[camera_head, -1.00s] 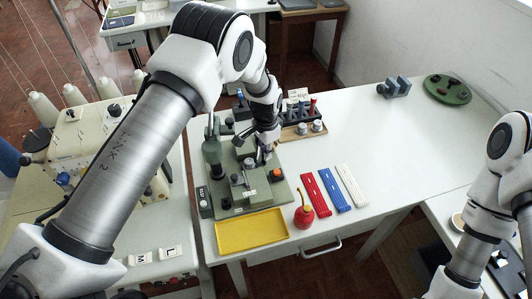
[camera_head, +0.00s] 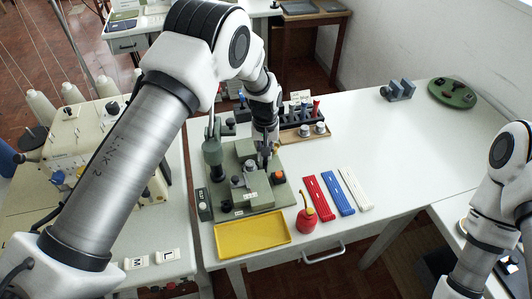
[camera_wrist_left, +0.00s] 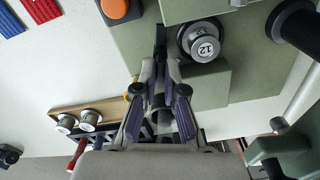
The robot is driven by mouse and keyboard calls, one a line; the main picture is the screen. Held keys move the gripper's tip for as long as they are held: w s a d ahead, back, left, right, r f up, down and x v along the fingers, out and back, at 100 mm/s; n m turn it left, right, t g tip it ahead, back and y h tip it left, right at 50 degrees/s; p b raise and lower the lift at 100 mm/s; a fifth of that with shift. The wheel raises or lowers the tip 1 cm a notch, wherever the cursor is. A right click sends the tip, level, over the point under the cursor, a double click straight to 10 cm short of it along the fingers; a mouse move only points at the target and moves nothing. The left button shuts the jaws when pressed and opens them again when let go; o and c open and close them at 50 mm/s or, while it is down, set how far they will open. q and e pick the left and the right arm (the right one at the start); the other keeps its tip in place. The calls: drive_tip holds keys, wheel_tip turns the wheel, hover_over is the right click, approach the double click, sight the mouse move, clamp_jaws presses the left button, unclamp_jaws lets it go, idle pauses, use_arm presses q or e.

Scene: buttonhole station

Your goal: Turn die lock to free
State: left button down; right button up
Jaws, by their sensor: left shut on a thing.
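The green buttonhole machine (camera_head: 215,190) stands on the white table. In the left wrist view, a silver round die marked 12 (camera_wrist_left: 205,48) sits on its block, just right of the fingertips. My left gripper (camera_head: 265,158) is over the right rear of the machine. In the left wrist view, my left gripper (camera_wrist_left: 161,75) is shut on a narrow dark lever (camera_wrist_left: 161,40), apparently the die lock, beside the die. The lever's lower end is hidden between the fingers. My right gripper is out of view; only its arm shows at the right edge.
An orange button (camera_head: 277,177) is on the machine's right. A wooden rack (camera_head: 290,136) stands behind. The table's right part is mostly clear.

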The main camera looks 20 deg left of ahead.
use_arm(q)
drive_tip(key=shift+s+f+n, duration=0.1)
drive_tip(key=shift+n, duration=0.75)
drive_tip(key=shift+s+f+n, duration=0.1)
drive_tip(key=shift+n, duration=0.75)
drive_tip(key=shift+a, duration=0.1)
drive_tip(key=c, duration=1.3)
unclamp_jaws()
drive_tip(key=shift+o, duration=0.2)
drive_tip(key=shift+w, duration=0.15)
drive_tip(key=shift+r, duration=0.1)
drive_tip(key=shift+r, duration=0.35)
wheel_tip(320, 180, up, 11)
